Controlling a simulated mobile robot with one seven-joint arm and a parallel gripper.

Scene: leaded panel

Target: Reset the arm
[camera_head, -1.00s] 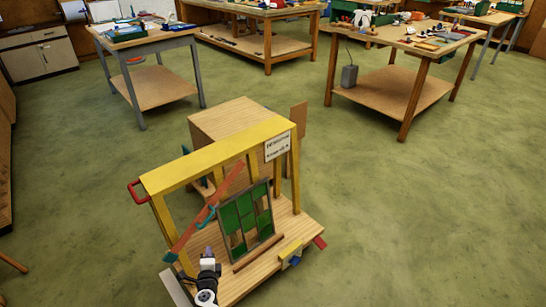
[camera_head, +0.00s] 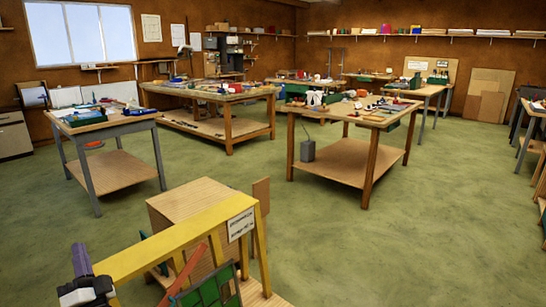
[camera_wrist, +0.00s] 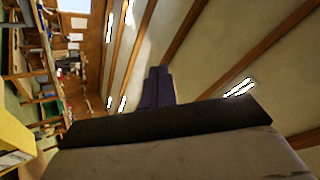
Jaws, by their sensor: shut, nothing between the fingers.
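My gripper (camera_head: 82,260) shows at the lower left of the head view, raised with its purple fingers pointing up. The fingers are shut with nothing between them. In the wrist view the gripper (camera_wrist: 160,85) points toward the ceiling, and its purple fingers look closed together. The yellow frame (camera_head: 180,240) of the wooden stand is just right of my gripper in the head view. I cannot tell whether they touch. The green leaded panel (camera_head: 212,290) stands under it, mostly cut off by the bottom edge.
A grey-legged table (camera_head: 110,128) stands at the left and a wooden workbench (camera_head: 340,118) at the centre right, both loaded with tools. The green floor (camera_head: 400,250) at the right is clear. The yellow frame also shows at the left edge of the wrist view (camera_wrist: 14,135).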

